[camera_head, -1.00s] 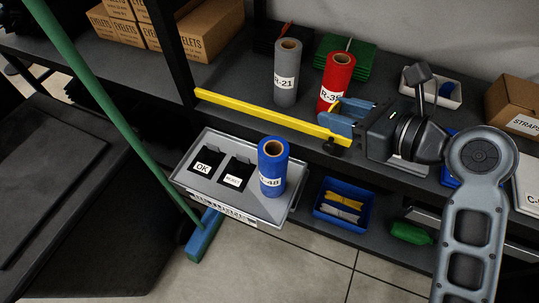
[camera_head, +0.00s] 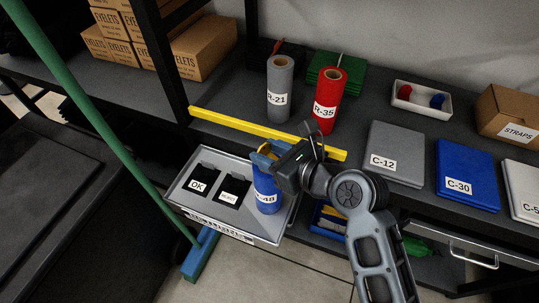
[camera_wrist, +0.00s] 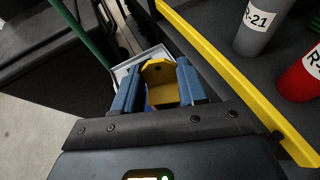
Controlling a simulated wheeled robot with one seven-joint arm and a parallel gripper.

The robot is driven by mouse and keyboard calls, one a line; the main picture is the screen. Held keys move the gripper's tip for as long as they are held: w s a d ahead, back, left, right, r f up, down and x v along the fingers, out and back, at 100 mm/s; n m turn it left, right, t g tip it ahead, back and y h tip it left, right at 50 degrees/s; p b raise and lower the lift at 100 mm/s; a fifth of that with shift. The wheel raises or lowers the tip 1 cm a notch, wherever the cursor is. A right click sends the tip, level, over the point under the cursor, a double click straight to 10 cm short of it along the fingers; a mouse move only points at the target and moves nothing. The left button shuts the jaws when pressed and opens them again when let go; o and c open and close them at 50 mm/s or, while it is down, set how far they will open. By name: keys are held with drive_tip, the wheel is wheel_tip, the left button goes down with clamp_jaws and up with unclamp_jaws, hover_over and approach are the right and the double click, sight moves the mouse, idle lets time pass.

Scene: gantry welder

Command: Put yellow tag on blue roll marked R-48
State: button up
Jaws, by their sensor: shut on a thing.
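The blue roll marked "-48" (camera_head: 267,195) stands upright in the grey tray (camera_head: 224,160), its top covered by my gripper (camera_head: 264,156). My gripper is shut on the yellow tag (camera_wrist: 159,82), which shows between the two blue fingers in the wrist view. Only a little yellow shows at the fingers in the head view. The tag is at the roll's top; I cannot tell whether it touches the roll. In the wrist view only a sliver of blue shows below the tag, and the roll is mostly hidden.
The tray has black OK (camera_head: 199,184) and REJECT (camera_head: 231,191) pockets left of the roll. A yellow bar (camera_head: 240,124) runs along the shelf edge behind. Grey R-21 (camera_head: 280,90) and red R-35 (camera_head: 326,103) rolls stand on the shelf. A green pole (camera_head: 88,115) leans at left.

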drive_tip(key=shift+f, duration=0.6)
drive_tip(key=shift+f, duration=0.1)
drive_tip(key=o, duration=1)
drive_tip(key=shift+s+d, duration=0.1)
drive_tip(key=v, duration=1.1)
drive_tip(key=shift+s+d+r, duration=0.25)
